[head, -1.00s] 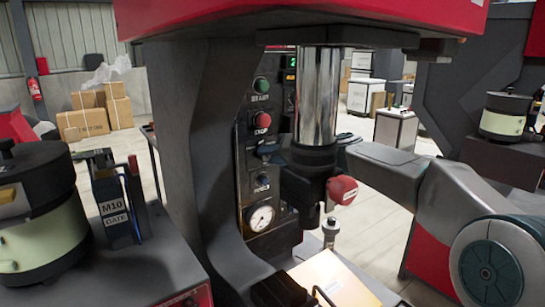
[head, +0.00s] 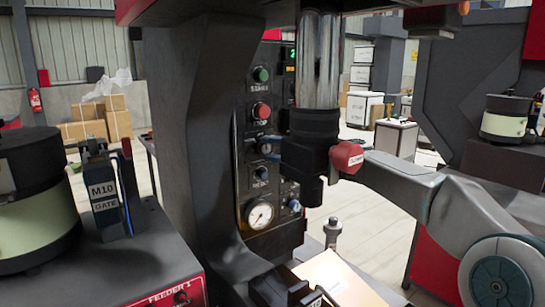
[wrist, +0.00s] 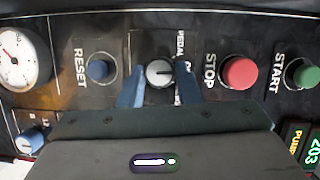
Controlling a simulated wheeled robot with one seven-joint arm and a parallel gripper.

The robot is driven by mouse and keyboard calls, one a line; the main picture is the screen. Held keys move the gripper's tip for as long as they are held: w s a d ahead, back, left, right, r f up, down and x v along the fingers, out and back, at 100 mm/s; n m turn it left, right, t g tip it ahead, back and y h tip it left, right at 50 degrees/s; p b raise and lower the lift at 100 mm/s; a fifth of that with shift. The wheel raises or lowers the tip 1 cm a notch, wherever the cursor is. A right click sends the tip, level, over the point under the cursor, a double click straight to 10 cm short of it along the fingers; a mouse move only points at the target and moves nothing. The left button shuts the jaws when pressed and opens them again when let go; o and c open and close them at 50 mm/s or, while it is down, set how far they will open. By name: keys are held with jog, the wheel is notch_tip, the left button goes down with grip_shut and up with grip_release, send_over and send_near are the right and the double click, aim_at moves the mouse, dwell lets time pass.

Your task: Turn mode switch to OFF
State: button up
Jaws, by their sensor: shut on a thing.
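The mode switch (wrist: 160,72) is a round knob with a pale face and dark rim, between the RESET and STOP buttons in the wrist view. A pale mark on its face seems to lie toward the right. The label beside it is partly covered; "PEDAL" can be read, and no OFF mark is legible. My gripper (wrist: 160,93) has its two blue-grey fingers on either side of the knob, shut on it.
The blue RESET button (wrist: 101,69) and red STOP button (wrist: 239,72) sit close on either side of my fingers. The green START button (wrist: 302,73) is farther right. A gauge (head: 260,215) and another knob (head: 294,206) are lower. The chrome ram (head: 318,75) stands before the panel.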

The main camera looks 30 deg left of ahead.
jog(key=shift+f+m+b, duration=0.1)
jog(key=shift+m+b, duration=0.2)
jog(key=shift+m, duration=0.2)
jog(key=o, duration=1)
jog(key=shift+d, duration=0.1)
jog(key=d+b, duration=0.1)
jog(key=d, duration=0.3)
jog(key=s+d+b, duration=0.1)
jog(key=d, duration=0.4)
jog(key=d+b, duration=0.1)
jog(key=d, duration=0.3)
jog(key=shift+s+d+r, duration=0.2)
jog(key=shift+s+d, duration=0.1)
